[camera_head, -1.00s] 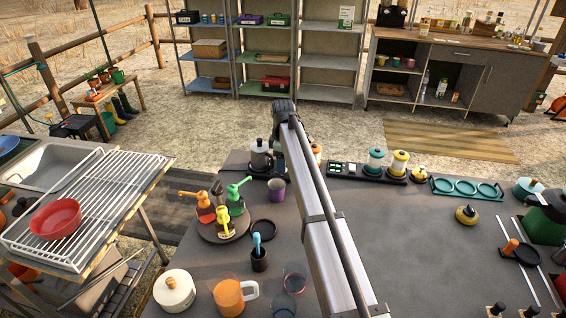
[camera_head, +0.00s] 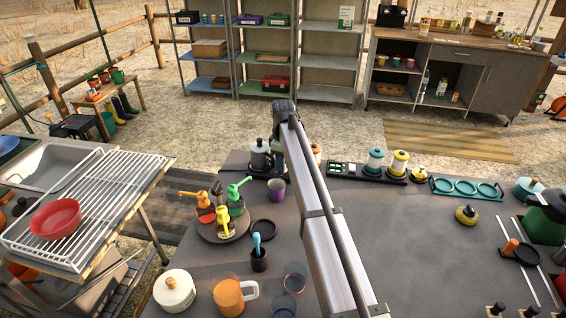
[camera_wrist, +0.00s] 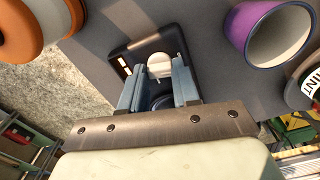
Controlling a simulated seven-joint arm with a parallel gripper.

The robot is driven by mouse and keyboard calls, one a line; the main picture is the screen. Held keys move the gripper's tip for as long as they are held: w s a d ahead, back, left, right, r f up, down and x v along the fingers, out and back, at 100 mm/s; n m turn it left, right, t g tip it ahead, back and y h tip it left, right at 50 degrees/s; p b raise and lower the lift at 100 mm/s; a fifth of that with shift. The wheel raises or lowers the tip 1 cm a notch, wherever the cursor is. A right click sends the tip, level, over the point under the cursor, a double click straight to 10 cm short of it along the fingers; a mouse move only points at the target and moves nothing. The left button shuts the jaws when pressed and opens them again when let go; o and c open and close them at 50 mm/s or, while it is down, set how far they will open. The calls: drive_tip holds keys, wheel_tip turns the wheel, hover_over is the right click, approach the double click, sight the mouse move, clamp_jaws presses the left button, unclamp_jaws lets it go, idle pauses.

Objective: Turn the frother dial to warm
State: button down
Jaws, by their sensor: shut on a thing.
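In the wrist view, the frother's dark, square-cornered base (camera_wrist: 122,50) sits on the grey worktop, with small lit marks along its left side. A pale round dial (camera_wrist: 160,65) is on it, and my gripper (camera_wrist: 160,76) is shut on this dial with a blue-grey finger on either side. A dark blue round part (camera_wrist: 161,102) shows between the fingers below the dial. The dial's markings cannot be read, so I cannot tell its setting. In the head view my arm hides the dial and my fingertips.
A purple mug (camera_head: 276,190) stands close by, also in the wrist view (camera_wrist: 240,25). An orange object (camera_wrist: 25,28) is on the other side. Pump bottles stand on a round tray (camera_head: 218,234). The worktop's middle right is clear.

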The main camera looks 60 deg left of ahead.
idle(0.4)
drive_tip(key=c, duration=0.8)
unclamp_jaws()
wheel_tip(320, 180, up, 14)
drive_tip(key=shift+f, duration=0.1)
